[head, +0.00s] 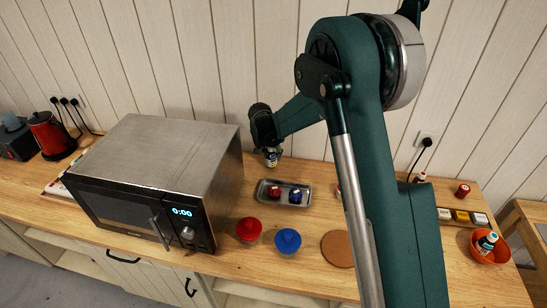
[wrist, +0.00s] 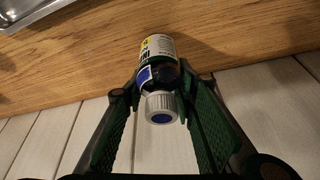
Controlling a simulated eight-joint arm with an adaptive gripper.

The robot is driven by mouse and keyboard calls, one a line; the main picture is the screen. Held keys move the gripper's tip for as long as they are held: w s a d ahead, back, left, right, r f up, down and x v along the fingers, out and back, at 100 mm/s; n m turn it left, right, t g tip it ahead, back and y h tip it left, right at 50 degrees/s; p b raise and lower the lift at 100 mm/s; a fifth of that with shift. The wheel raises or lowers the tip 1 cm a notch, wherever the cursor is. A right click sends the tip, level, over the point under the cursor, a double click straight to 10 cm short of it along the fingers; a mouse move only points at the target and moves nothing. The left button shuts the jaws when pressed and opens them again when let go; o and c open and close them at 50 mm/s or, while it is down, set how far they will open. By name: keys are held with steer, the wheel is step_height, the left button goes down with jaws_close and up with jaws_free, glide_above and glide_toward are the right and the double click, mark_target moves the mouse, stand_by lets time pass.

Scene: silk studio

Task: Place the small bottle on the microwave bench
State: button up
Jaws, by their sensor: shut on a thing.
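The small bottle (wrist: 157,48), with a white cap, a blue top spot and a yellow, white and blue label, is between the fingers of my gripper (wrist: 158,84) in the wrist view. My gripper is shut on it. In the head view, the bottle (head: 271,158) hangs below my gripper (head: 268,146), behind the metal tray and right of the microwave (head: 160,165). The wooden microwave bench (head: 190,263) runs along the wall. I cannot tell whether the bottle's base touches the bench.
A metal tray (head: 262,198) holds a red and a blue item. A red-lidded pot (head: 249,229), a blue-lidded pot (head: 288,241) and a round cork mat (head: 337,249) stand in front. An orange bowl (head: 499,252) with a bottle is at right. My arm hides part of the bench.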

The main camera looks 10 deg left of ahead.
mark_target(270, 148)
steer(key=shift+f, duration=0.95)
steer(key=shift+f, duration=0.15)
steer(key=o, duration=0.9)
steer(key=shift+r, duration=0.25)
steer(key=shift+v, duration=6)
steer(key=shift+f, duration=0.1)
